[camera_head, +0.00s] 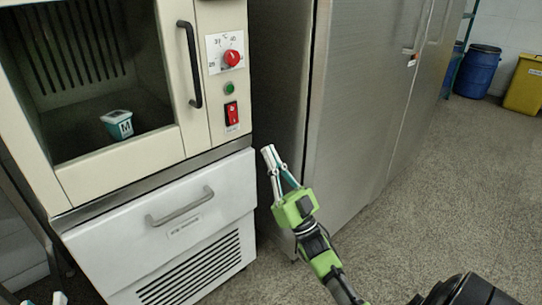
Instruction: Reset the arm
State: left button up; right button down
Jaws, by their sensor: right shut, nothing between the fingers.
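My right gripper (268,152) has a green body and pale fingers. Its arm comes in from the bottom right, and the fingers point up and left. They are shut with nothing between them. The gripper shows in front of the gap between the cream machine (222,120) and the steel cabinet (355,90), touching neither as far as I can see. Small pale tips (59,298) show at the bottom left edge. They may belong to my left gripper, but too little shows to tell its state.
A teal and white container marked M (118,124) sits inside the machine's chamber. The machine has a black handle (190,64), red knob (232,58), red switch (231,113) and lower drawer handle (180,207). Blue (478,72) and yellow bins (525,85) stand far right.

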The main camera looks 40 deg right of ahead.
dwell(0.4)
